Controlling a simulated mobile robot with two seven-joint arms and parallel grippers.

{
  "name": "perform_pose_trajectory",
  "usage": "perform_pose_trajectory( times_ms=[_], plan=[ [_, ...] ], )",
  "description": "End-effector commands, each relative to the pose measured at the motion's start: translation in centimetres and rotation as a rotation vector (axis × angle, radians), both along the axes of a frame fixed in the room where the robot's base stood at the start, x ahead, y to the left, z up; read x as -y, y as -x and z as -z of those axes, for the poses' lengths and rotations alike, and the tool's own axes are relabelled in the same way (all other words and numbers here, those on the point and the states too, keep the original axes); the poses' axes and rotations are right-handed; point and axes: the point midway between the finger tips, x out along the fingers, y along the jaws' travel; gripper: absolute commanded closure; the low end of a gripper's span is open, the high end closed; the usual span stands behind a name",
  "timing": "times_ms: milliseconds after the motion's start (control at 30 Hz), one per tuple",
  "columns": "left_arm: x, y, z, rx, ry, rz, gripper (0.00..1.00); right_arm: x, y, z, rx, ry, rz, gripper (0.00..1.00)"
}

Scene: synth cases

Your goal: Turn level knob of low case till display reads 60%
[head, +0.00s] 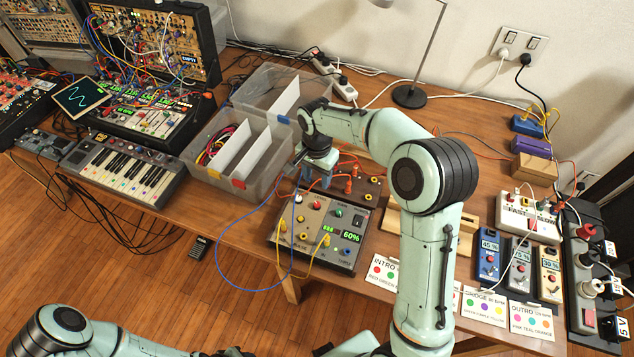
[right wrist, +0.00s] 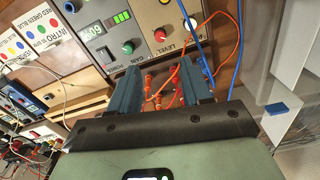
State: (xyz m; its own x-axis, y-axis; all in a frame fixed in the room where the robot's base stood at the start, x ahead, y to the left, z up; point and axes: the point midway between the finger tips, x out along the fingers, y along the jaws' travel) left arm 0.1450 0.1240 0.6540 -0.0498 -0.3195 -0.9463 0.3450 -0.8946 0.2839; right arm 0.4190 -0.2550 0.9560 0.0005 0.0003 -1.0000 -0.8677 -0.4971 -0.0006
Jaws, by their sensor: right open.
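The low case (head: 290,238) is a grey box near the table's front edge, and its display (head: 351,237) reads 60%. In the right wrist view the display (right wrist: 92,31) is rotated beside a green bar meter. A red knob (right wrist: 160,34) sits by the word LEVEL, between a green knob (right wrist: 128,47) and a pale one (right wrist: 190,23). My right gripper (head: 317,181) is over the case's far edge. In the wrist view its fingers (right wrist: 162,78) are apart and empty, clear of the red knob. My left gripper is out of the head view.
Orange cables run to a brown panel (head: 371,186) behind the case. A blue cable (head: 222,262) loops off the table's front edge. A clear divided bin (head: 215,182) stands left, with a keyboard (head: 122,172) beyond. Cards (head: 385,270) and pedals (head: 488,252) lie to the right.

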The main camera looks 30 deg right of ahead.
Motion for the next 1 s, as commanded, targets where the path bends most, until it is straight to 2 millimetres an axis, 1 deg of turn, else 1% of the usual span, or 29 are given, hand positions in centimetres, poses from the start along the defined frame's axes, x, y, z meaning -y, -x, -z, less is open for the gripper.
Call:
perform_pose_trajectory(
  times_ms=[133, 333, 400, 467, 567, 600, 700, 767, 867, 967, 1000],
  plan=[
    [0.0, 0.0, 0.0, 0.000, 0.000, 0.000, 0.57, 0.0, 0.0, -0.4, 0.001, 0.000, 0.001, 0.52],
    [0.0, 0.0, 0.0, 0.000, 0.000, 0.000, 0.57, 0.0, 0.0, -0.3, 0.000, 0.000, 0.000, 0.52],
    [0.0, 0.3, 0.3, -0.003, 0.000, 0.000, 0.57, 0.1, 0.1, -0.2, 0.001, 0.000, -0.016, 0.52],
    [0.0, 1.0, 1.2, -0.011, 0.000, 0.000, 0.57, 0.1, 0.2, 0.2, 0.001, -0.004, -0.067, 0.52],
    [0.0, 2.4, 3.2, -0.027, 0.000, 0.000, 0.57, 0.3, 0.4, 0.7, 0.005, -0.011, -0.212, 0.52],
    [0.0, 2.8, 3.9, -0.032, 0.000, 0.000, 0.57, 0.4, 0.4, 0.7, 0.009, -0.014, -0.272, 0.52],
    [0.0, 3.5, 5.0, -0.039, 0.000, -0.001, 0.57, 0.5, 0.3, 0.4, 0.017, -0.019, -0.393, 0.52],
    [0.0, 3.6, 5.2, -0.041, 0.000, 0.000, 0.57, 0.5, 0.3, 0.3, 0.021, -0.021, -0.437, 0.52],
    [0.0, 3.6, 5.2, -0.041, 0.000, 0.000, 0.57, 0.5, 0.2, 0.6, 0.022, -0.022, -0.464, 0.52],
    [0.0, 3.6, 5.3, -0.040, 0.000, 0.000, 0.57, 0.5, 0.2, 1.9, 0.020, -0.023, -0.463, 0.52],
    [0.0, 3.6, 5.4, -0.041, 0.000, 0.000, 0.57, 0.4, 0.2, 2.7, 0.019, -0.023, -0.463, 0.52]
  ],
)
